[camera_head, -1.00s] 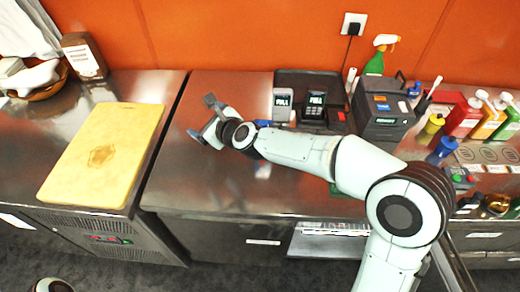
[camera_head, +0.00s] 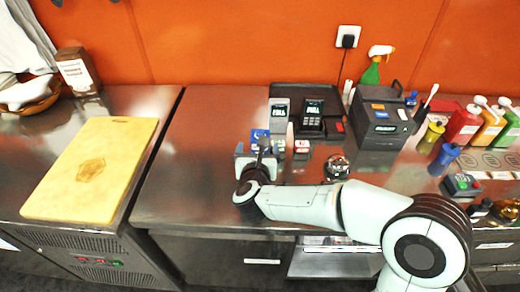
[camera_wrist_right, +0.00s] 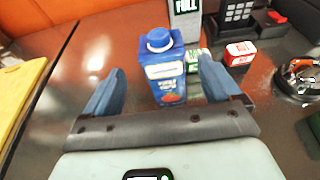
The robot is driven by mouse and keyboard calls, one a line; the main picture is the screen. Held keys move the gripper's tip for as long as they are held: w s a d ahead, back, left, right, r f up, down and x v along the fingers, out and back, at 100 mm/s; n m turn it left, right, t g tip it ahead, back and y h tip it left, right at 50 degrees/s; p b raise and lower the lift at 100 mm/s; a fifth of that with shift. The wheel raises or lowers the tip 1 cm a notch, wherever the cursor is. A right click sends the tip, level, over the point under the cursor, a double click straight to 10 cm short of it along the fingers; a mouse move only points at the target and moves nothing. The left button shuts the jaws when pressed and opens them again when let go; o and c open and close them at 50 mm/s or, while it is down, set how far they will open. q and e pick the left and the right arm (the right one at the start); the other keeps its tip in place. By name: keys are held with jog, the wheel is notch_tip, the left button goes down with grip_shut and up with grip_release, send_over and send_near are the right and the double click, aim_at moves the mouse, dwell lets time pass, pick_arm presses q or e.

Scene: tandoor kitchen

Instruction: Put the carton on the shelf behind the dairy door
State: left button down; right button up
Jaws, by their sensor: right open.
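A blue carton with a round blue cap (camera_wrist_right: 166,72) stands upright on the steel counter, and the head view shows it (camera_head: 257,136) just beyond my right gripper. My right gripper (camera_head: 256,156) is open and low over the counter. In the right wrist view, its two blue fingers (camera_wrist_right: 163,88) are spread to either side of the carton, with a visible gap on each side. The dairy door cannot be made out for certain, and no shelf shows behind an open door. My left gripper is not in view.
Small boxes (camera_head: 302,146) stand right of the carton. Card terminals on a dark tray (camera_head: 340,125) are behind. A round metal object (camera_head: 337,167) lies near my right forearm. A printer (camera_head: 382,118) and bottles fill the right. A yellow board (camera_head: 92,168) lies left.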

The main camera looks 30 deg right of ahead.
jog(key=p+x, duration=0.1)
jog(key=x, duration=0.5)
jog(key=shift+d+f, duration=0.1)
jog(key=shift+d, duration=0.15)
jog(key=shift+c, duration=0.3)
jog(key=c, duration=1.3)
notch_tip(320, 180, up, 20)
jog(key=p, duration=0.4)
jog(key=shift+c, duration=0.3)
